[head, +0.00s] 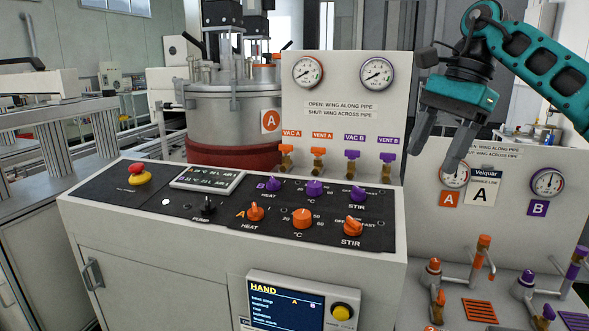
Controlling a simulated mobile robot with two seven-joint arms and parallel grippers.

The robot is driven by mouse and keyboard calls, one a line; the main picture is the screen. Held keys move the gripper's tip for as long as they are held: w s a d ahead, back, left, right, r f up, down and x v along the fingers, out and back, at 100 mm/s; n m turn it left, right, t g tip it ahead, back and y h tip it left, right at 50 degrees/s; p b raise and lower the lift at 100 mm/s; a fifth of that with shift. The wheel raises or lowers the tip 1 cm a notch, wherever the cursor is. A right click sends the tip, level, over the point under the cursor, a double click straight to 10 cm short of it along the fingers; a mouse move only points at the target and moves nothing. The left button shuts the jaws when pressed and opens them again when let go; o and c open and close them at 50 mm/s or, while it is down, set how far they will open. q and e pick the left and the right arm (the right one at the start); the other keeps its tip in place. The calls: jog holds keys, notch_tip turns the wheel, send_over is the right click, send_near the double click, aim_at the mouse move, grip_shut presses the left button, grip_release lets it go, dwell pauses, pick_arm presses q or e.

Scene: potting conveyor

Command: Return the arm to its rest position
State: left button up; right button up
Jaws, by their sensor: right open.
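My right arm, teal and black, comes in from the upper right. Its right gripper (439,148) hangs fingers-down with the jaws apart and nothing between them. The gripper is in front of the right side of the gauge panel (337,80) and the wall behind it. One fingertip overlaps the gauge over the orange A label in the picture; I cannot tell whether they touch. My left gripper is not in view.
A console (230,265) carries orange and purple knobs and a red stop button (137,170). Small valves (353,168) line the panel foot. More valves (433,272) stand at lower right. A metal vessel (225,115) is behind. Open air surrounds the gripper's left side.

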jog(key=s+d+f+m+t, duration=0.1)
jog(key=s+d+m, duration=0.15)
jog(key=d, duration=0.85)
jog(key=s+d+m+t, duration=0.1)
jog(key=s+d+m, duration=0.15)
jog(key=d, duration=0.85)
jog(key=w+a+f+m+t+y, duration=0.25)
jog(key=a+f+m+y, duration=0.35)
jog(key=a+f, duration=0.4)
jog(key=w+a+f+m+t+y, duration=0.2)
jog(key=a+f+m+t+y, duration=0.15)
jog(key=a+f+m, duration=0.7)
jog(key=s+d+f+m+t+h, duration=0.1)
jog(key=s+d+f+m+h, duration=0.5)
jog(key=s+f+m, duration=0.6)
jog(key=s+d+f+m+h, duration=0.55)
jog(key=s+f+m, duration=0.45)
jog(key=f+m, duration=0.4)
jog(key=s+a+f+m+t, duration=0.1)
jog(key=a+m+t, duration=0.1)
jog(key=a+m, duration=0.7)
jog(key=a, duration=0.8)
jog(key=shift+s+a+y, duration=0.15)
jog(key=shift+a+y, duration=0.15)
